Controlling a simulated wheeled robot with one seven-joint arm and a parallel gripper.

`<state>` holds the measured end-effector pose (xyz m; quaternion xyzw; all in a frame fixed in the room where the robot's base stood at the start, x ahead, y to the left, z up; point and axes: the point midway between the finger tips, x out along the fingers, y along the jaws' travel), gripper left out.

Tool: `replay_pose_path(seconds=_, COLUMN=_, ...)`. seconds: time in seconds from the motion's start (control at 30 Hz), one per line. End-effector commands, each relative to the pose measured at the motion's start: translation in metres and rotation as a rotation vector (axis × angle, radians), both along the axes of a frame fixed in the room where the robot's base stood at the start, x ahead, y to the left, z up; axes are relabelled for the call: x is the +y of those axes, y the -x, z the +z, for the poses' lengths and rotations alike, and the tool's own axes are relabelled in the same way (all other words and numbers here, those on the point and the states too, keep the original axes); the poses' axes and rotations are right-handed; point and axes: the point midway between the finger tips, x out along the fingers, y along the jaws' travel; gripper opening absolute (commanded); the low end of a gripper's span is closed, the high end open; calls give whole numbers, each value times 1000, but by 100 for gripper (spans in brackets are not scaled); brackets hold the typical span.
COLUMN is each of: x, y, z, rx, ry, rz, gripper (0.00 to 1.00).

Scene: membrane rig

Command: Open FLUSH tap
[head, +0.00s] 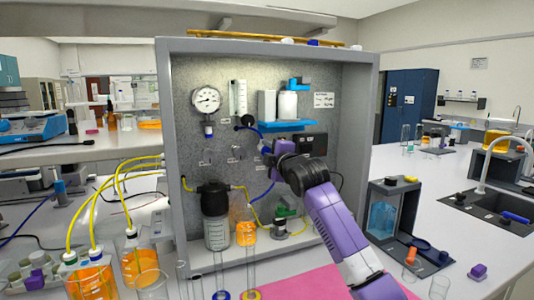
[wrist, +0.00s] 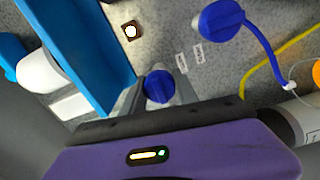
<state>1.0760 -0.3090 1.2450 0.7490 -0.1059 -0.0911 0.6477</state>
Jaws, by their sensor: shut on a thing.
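My gripper (head: 285,158) reaches to the grey back panel of the rig, below the blue shelf. In the wrist view its fingers (wrist: 158,92) are closed around a blue tap knob (wrist: 158,86), with grey finger sides to its left and right. Another blue tap (wrist: 220,20) with a blue tube is farther up in the wrist view. Two small white labels (wrist: 190,57) sit between the two. Their text is too small to read, so I cannot tell which tap is FLUSH.
The blue shelf (head: 287,126) holding white bottles is just above my gripper. A pressure gauge (head: 207,99) and a flow tube (head: 238,98) are on the panel's left. Below stand a black-capped filter housing (head: 215,218) and glass cylinders. A pink mat (head: 300,284) lies in front.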

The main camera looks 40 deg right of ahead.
Motion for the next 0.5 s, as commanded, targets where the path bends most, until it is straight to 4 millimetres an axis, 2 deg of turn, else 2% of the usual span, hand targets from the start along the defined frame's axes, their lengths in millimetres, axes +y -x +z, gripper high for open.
replay_pose_path(seconds=0.33, x=1, y=0, z=-1, rx=3, ry=4, rz=1, gripper=0)
replay_pose_path(seconds=0.37, x=1, y=-1, z=-1, rx=3, ry=4, rz=1, gripper=40)
replay_pose_path(seconds=0.43, x=1, y=0, z=-1, rx=3, ry=4, rz=1, gripper=54)
replay_pose_path(seconds=0.47, x=1, y=0, z=-1, rx=3, ry=3, rz=1, gripper=58)
replay_pose_path(seconds=0.5, x=1, y=0, z=-1, rx=3, ry=3, rz=1, gripper=58)
